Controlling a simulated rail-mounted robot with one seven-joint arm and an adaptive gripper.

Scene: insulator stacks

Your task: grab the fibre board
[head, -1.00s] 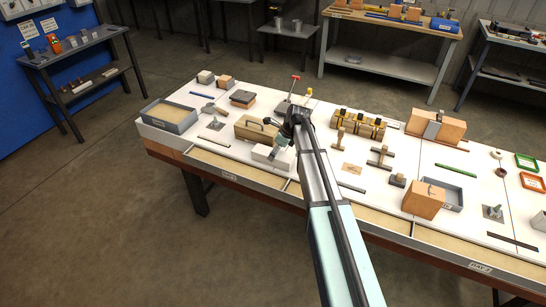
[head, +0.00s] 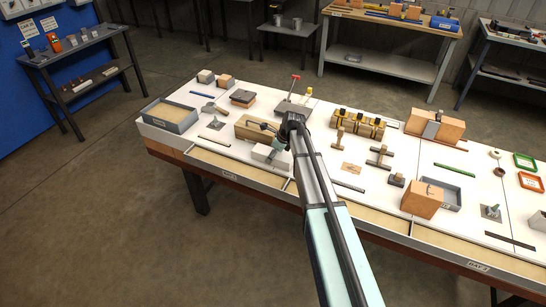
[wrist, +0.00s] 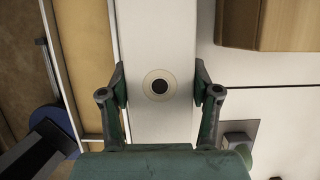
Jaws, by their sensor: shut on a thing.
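The fibre board, a pale whitish block with a ringed dark round spot on its face, fills the middle of the wrist view (wrist: 155,35). In the head view it (head: 262,155) lies near the table's front edge, partly hidden by my gripper. My gripper (wrist: 160,85) has one finger on each long side of the block, shut on it. In the head view my gripper (head: 279,146) is over the block, its fingertips hard to make out. The block's underside is hidden, so I cannot tell whether it touches the table.
A wooden box (head: 250,127) stands just behind the block. A grey tray (head: 170,116) is at the left end of the table. Yellow-and-black blocks (head: 358,124) and a wooden T-shaped piece (head: 379,158) stand to the right. Bare white tabletop (head: 325,160) lies right of my gripper.

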